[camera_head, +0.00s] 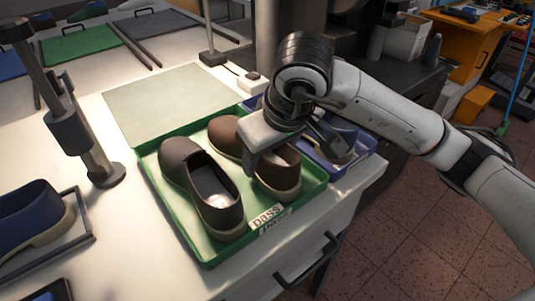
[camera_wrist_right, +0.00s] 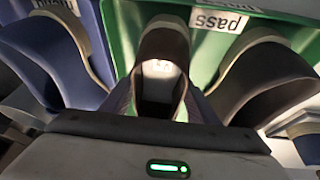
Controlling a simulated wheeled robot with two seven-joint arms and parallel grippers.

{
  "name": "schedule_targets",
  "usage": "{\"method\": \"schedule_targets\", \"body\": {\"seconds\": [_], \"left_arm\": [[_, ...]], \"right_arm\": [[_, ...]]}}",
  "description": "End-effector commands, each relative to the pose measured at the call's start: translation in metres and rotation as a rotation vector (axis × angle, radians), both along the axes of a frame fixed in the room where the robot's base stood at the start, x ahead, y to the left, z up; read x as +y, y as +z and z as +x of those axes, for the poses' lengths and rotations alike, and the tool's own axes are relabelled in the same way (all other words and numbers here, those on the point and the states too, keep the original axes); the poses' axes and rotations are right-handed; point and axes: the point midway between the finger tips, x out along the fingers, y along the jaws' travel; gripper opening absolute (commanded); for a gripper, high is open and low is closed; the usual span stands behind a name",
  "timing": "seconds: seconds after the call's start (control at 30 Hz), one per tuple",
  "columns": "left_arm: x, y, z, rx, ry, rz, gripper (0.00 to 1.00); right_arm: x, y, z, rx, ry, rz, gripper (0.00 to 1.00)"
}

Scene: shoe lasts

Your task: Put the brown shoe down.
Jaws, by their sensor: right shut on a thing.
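The brown shoe (camera_head: 281,180) is in the green tray (camera_head: 178,232) marked "pass", toe pointing to the back left. My right gripper (camera_head: 289,153) comes down over it and is shut on it, hiding its middle. In the right wrist view, the shoe (camera_wrist_right: 160,85) lies between the fingers of my right gripper (camera_wrist_right: 160,106), its opening facing the camera. I cannot tell whether its sole touches the tray floor. A darker brown shoe (camera_head: 178,160) stands in the same tray to its left, roughly parallel. My left gripper is not in view.
A blue tray (camera_head: 352,168) with a shoe in it stands close on the right. A dark blue shoe (camera_head: 38,214) sits in a tray at the far left. A metal stand (camera_head: 104,172) rises left of the green tray. A pale flat panel (camera_head: 168,98) lies behind it.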

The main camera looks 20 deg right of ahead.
Motion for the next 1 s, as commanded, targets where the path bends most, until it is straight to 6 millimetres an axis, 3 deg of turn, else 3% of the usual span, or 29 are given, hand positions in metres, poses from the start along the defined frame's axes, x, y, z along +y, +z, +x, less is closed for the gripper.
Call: {"method": "schedule_targets", "body": {"seconds": [0.23, 0.27, 0.37, 0.77, 1.0], "left_arm": [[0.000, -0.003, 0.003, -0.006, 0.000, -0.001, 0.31], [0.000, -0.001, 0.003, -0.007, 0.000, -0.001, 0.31], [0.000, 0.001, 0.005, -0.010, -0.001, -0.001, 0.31], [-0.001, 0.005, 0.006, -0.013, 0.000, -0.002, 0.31], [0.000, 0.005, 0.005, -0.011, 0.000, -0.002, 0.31]], "right_arm": [[0.000, -0.003, 0.001, -0.004, -0.001, 0.001, 0.20], [0.000, -0.002, 0.000, 0.000, 0.000, 0.000, 0.59], [0.000, -0.002, 0.000, 0.000, 0.000, 0.000, 0.73], [0.000, 0.006, -0.001, -0.003, 0.000, 0.001, 0.73], [-0.002, 0.050, -0.018, -0.007, 0.000, 0.000, 0.73]]}}
